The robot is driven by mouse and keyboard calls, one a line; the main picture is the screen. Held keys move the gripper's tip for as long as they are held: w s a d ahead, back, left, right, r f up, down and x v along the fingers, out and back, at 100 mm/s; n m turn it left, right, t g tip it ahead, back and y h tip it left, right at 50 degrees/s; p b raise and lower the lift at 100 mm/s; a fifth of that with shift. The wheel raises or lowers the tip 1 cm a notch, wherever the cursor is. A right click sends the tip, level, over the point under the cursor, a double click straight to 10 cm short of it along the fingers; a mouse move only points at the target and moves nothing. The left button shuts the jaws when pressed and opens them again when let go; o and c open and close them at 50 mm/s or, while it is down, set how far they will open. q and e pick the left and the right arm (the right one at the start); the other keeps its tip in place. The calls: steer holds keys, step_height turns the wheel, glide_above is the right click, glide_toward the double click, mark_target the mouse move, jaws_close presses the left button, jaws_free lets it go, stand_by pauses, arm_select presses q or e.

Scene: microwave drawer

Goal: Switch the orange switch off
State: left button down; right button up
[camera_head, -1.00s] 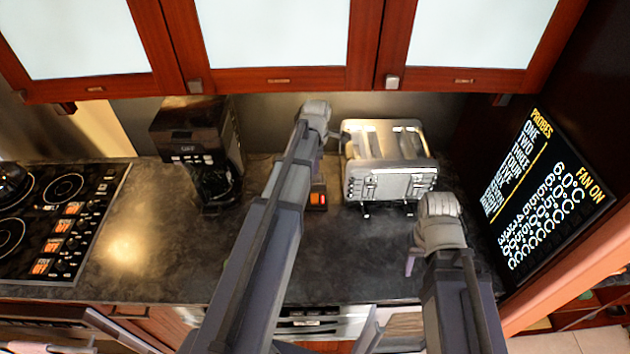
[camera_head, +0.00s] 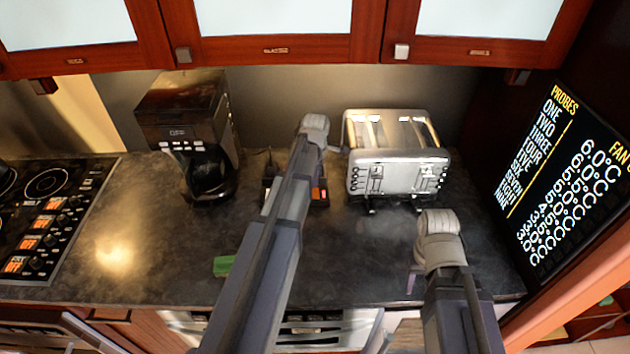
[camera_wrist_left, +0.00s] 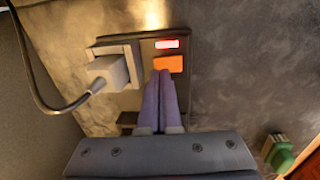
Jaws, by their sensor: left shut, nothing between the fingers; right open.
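The orange switch (camera_wrist_left: 168,64) is on a dark plate with a white socket beside it. A lit red indicator (camera_wrist_left: 167,44) sits just above the switch in the wrist view. In the head view the switch (camera_head: 319,194) shows small on the counter, just right of my left arm. My left gripper (camera_wrist_left: 165,76) is shut and empty. Its fingertips are at the lower edge of the switch; I cannot tell whether they touch it. In the head view the arm hides these fingers. My right gripper (camera_head: 413,279) is open, low over the counter at the right, well apart from the switch.
A plug (camera_wrist_left: 107,74) with a dark cord sits in the socket beside the switch. A silver toaster (camera_head: 397,160) stands right of the switch, a coffee maker (camera_head: 190,135) to its left. A small green object (camera_head: 223,266) lies near the counter's front. Cabinets hang above.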

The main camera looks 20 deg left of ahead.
mark_target(315, 194)
arm_select(q)
steer(key=shift+w+f+b, duration=0.1)
steer(key=shift+f+b, duration=0.6)
steer(key=shift+f, duration=0.45)
arm_select(e)
steer(key=shift+f, duration=1.2)
arm_select(q)
steer(key=shift+w+f, duration=0.1)
steer(key=shift+f, duration=0.1)
arm_select(e)
steer(key=shift+f, duration=0.15)
arm_select(q)
steer(key=shift+r, duration=0.1)
steer(key=shift+s, duration=0.25)
steer(key=shift+s+d, duration=0.2)
steer(key=shift+s, duration=0.1)
steer(key=shift+s+d+r, duration=0.1)
steer(key=shift+s, duration=0.15)
arm_select(e)
steer(key=shift+r, duration=0.2)
